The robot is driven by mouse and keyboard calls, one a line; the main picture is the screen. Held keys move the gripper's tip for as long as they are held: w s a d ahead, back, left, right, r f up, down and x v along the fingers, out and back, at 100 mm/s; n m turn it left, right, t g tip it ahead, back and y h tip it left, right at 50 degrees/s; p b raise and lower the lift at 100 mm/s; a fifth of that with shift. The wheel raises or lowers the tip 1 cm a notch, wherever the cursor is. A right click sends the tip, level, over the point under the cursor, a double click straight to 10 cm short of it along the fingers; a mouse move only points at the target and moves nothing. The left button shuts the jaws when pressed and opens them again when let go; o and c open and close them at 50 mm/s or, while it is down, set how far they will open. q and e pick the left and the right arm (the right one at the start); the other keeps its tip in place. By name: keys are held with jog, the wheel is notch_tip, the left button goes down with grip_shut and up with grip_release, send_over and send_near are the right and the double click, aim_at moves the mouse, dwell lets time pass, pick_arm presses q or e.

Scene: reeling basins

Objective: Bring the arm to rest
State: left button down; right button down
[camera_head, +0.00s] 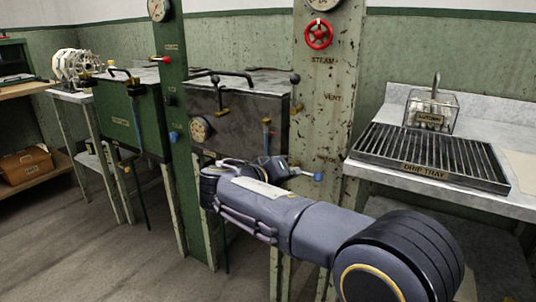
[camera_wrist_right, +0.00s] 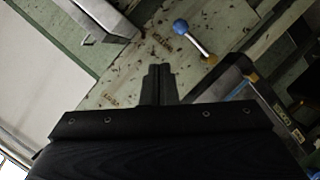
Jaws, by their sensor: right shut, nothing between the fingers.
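My right arm (camera_head: 275,212) reaches in from the lower right, bent in front of the basins and the post. In the head view its gripper is mostly hidden behind the wrist. In the wrist view my right gripper (camera_wrist_right: 158,70) is shut with its fingertips together and nothing between them. It points at the worn, pale green post (camera_wrist_right: 135,65). A lever with a blue knob (camera_wrist_right: 181,27) is ahead and to the right of the fingertips, apart from them. The blue knob (camera_head: 318,176) also shows just right of my wrist in the head view. My left gripper is not in view.
A dark basin (camera_head: 245,120) stands behind my wrist, and a green basin (camera_head: 130,122) is further left. The post (camera_head: 325,110) carries a red valve wheel (camera_head: 318,34). A drip tray (camera_head: 430,160) lies on the right counter. Open floor (camera_head: 60,255) is at lower left.

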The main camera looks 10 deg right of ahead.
jog(key=s+d+f+g+y, duration=0.55)
jog(key=s+d+f, duration=0.45)
jog(key=s+d, duration=0.4)
jog(key=s+a+f+t+y, duration=0.1)
jog(key=s+a+f+y, duration=0.15)
jog(key=s, duration=0.45)
jog(key=s+a+f+m+y, duration=0.1)
jog(key=s+f+y, duration=0.1)
jog(key=s+y, duration=0.35)
jog(key=s+a+f+t+y, duration=0.1)
jog(key=s+a+f+y, duration=0.15)
jog(key=s, duration=0.55)
notch_tip(320, 180, up, 33)
jog(key=p, duration=3.4)
jog(key=shift+s+d+r+h, duration=0.15)
jog(key=shift+d+h, duration=0.1)
jog(key=shift+h, duration=0.15)
jog(key=shift+g, duration=0.25)
